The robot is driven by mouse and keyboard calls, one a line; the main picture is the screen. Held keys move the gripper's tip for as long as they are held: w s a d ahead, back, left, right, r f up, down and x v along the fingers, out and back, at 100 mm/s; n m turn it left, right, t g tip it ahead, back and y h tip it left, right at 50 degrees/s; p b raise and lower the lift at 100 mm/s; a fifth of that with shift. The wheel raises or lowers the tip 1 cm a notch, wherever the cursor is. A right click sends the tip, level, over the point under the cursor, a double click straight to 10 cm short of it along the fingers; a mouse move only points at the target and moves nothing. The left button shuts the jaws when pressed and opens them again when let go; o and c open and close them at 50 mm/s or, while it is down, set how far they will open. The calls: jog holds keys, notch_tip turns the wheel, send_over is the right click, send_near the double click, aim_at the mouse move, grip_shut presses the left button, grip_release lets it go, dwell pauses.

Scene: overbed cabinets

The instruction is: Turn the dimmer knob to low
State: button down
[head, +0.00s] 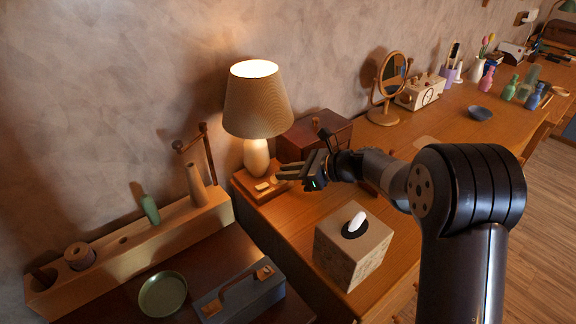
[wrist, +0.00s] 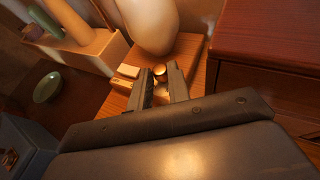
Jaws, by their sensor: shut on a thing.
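The lit table lamp (head: 257,100) stands on a wooden base (head: 243,188) at the desk's left end. My gripper (head: 278,178) reaches in from the right, low over the front of the base. In the wrist view my gripper (wrist: 159,79) has its two fingers on either side of the small round dimmer knob (wrist: 159,69), shut on it. A pale block (wrist: 128,71) sits just left of the fingers. The knob's setting cannot be read, as the fingers partly hide it.
A reddish wooden box (head: 318,135) stands close right of the lamp; it also fills the wrist view's right side (wrist: 270,45). A tissue box (head: 350,255) stands in front. A wooden holder with a green bottle (head: 150,209), a green bowl (head: 162,294) and a blue-grey caddy (head: 240,298) are at left.

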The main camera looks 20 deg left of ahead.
jog(key=shift+w+n+g+p, duration=0.15)
jog(key=shift+n+g+p, duration=0.15)
jog(key=shift+n+g, duration=0.25)
jog(key=c, duration=1.3)
grip_release()
jog(key=shift+m+t+b, duration=0.25)
jog(key=shift+b, duration=0.1)
